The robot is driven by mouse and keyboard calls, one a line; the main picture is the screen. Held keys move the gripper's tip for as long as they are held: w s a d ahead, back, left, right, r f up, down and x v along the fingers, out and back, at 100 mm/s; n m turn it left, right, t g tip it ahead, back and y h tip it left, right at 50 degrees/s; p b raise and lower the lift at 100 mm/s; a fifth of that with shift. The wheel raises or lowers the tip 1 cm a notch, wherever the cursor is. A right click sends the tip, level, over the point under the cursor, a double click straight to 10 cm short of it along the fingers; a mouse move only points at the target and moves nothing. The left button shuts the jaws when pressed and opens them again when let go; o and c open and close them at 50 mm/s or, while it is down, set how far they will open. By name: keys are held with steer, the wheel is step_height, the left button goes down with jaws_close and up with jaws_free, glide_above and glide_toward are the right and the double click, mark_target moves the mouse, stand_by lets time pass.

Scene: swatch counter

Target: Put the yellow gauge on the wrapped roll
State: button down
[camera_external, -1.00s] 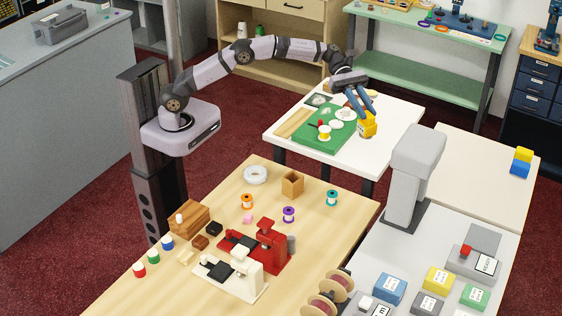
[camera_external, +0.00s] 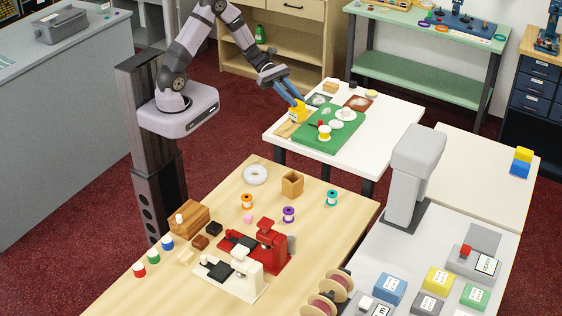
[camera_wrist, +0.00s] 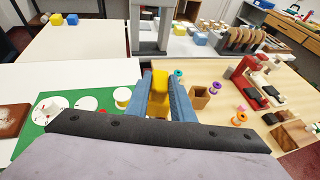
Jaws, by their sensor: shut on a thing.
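My gripper (camera_external: 294,101) is shut on the yellow gauge (camera_external: 298,113), a small yellow block with a dark and white mark. It hangs over the left part of the white table, beside the green mat. In the wrist view the gauge (camera_wrist: 159,86) is between the two blue fingers. A white ring-shaped roll (camera_external: 256,167) lies flat on the wooden table, apart from the gripper. I cannot tell for sure whether this is the wrapped roll. A white spool with a yellow band (camera_external: 324,135) stands on the green mat (camera_external: 318,149).
The wooden table holds a small open wooden box (camera_external: 292,186), orange (camera_external: 247,201), purple (camera_external: 289,214) and teal (camera_external: 332,198) spools, and a red machine (camera_external: 268,245). The white table's (camera_external: 390,123) right side is bare. A grey column machine (camera_external: 414,165) stands farther right.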

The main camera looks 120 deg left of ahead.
steer(key=s+d+f+m+g+h, duration=0.1)
steer(key=s+d+m+h, duration=0.2)
steer(key=d, duration=0.4)
steer(key=s+d+f+m+g+h, duration=0.1)
steer(key=s+d+m+g+h, duration=0.1)
steer(key=d, duration=0.6)
steer(key=shift+s+d+f+m+h, duration=0.15)
steer(key=shift+s+f+m+h, duration=0.25)
step_height(320, 180, down, 6)
steer(key=p, duration=0.1)
steer(key=shift+f, duration=0.2)
steer(key=shift+f+p, duration=0.4)
steer(key=shift+f, duration=1.4)
steer(key=shift+f, duration=0.1)
